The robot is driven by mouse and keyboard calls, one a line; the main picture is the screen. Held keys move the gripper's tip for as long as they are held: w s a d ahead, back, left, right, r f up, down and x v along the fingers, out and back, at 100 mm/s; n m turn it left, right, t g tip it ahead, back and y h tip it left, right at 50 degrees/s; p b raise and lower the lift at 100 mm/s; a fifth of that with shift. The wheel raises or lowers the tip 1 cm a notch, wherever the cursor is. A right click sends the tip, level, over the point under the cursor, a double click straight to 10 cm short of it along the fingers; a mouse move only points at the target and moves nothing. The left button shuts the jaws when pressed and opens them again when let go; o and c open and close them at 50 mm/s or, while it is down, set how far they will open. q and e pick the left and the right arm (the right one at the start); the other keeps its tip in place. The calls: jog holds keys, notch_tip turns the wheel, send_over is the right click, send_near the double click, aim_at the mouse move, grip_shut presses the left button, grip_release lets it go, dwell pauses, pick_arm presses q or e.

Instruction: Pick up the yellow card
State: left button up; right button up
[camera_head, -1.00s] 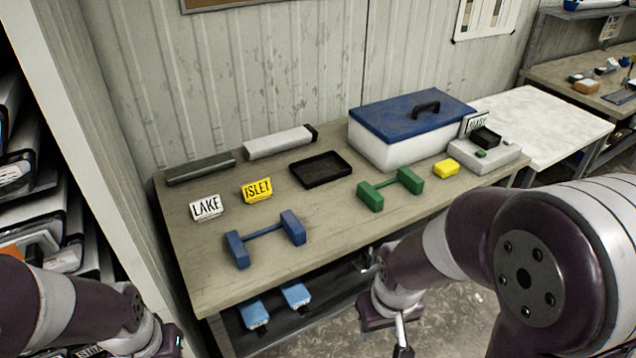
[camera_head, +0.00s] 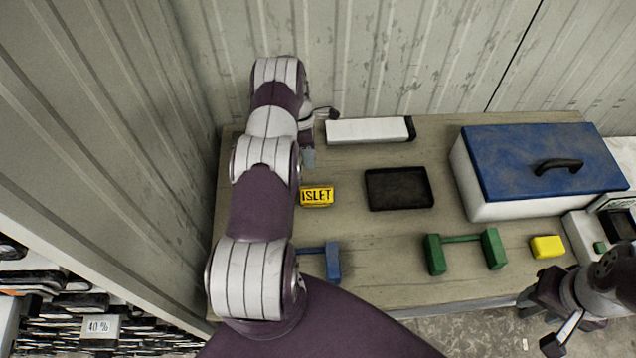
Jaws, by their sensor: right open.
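The yellow card (camera_head: 317,196), marked ISLET in black, stands on the table just right of my left arm, left of the black tray. My left arm reaches over the left part of the table. Its gripper (camera_head: 318,135) is beyond the card, near the back wall, with its fingers apart and nothing seen between them. It does not touch the card. My right gripper (camera_head: 545,322) is open and empty at the lower right, in front of the table's front edge. The white LAKE card is not visible now.
A blue dumbbell (camera_head: 332,262) is partly behind my left arm. The table (camera_head: 385,285) is clear near its front middle.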

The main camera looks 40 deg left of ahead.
aim_at(315, 189)
pick_arm(q)
jog(key=b+x, duration=0.2)
jog(key=b, duration=0.4)
jog(key=s+b+x, duration=0.1)
jog(key=b+x, duration=0.2)
jog(key=b, duration=0.3)
jog(key=shift+s+f, duration=0.15)
jog(key=shift+f, duration=0.05)
jog(key=shift+w+d+f+b, duration=0.15)
jog(key=shift+d+f+b, duration=0.05)
jog(key=shift+f+b, duration=0.25)
jog(key=shift+w+d+f+b, duration=0.15)
jog(key=shift+f+b, duration=0.15)
jog(key=shift+f, duration=0.15)
jog(key=shift+w+d+f, duration=0.1)
jog(key=shift+d+f, duration=0.05)
jog(key=shift+d, duration=0.05)
jog(key=s+d+f+p, duration=0.1)
jog(key=p, duration=0.2)
jog(key=shift+s+d+f, duration=0.25)
jog(key=shift+s+f, duration=0.15)
jog(key=shift+a+x, duration=0.2)
jog(key=shift+x, duration=0.95)
jog(key=shift+w+f, duration=0.3)
jog(key=shift+w, duration=0.15)
jog(key=shift+s+r, duration=0.1)
jog(key=shift+s, duration=0.1)
